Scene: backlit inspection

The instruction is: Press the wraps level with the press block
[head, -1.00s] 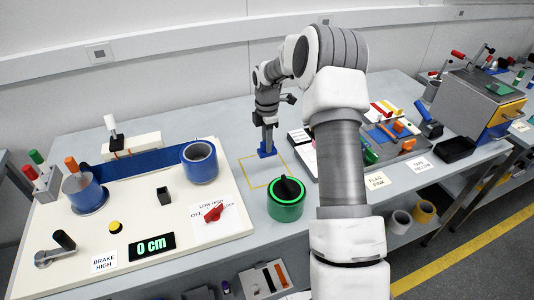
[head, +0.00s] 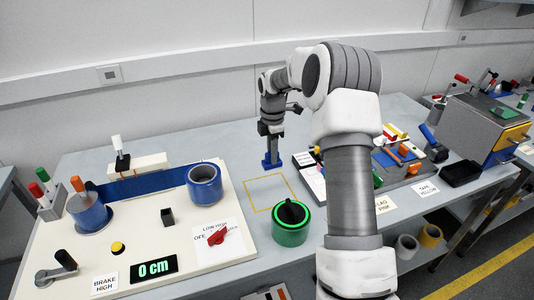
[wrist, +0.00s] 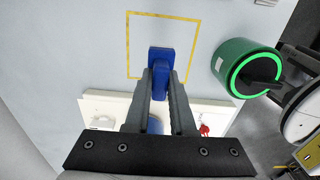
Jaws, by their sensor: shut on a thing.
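The blue press block (head: 271,160) is held upright between the fingers of my gripper (head: 271,133), just beyond the far edge of a yellow outlined square in the head view. In the wrist view my gripper (wrist: 160,82) is shut on the block (wrist: 161,62), which overlaps the square. How high it hangs is hard to tell. A blue film (head: 150,184) runs across the white board between a left spool (head: 88,212) and a right blue roll (head: 204,186). I cannot make out the separate wraps.
A green-rimmed black-knobbed drum (head: 291,224) stands near the square (head: 258,207). The white board (head: 190,262) carries a crank, a red switch (head: 217,237) and a display reading 0 cm (head: 153,267). Trays and tools crowd the right, behind my arm.

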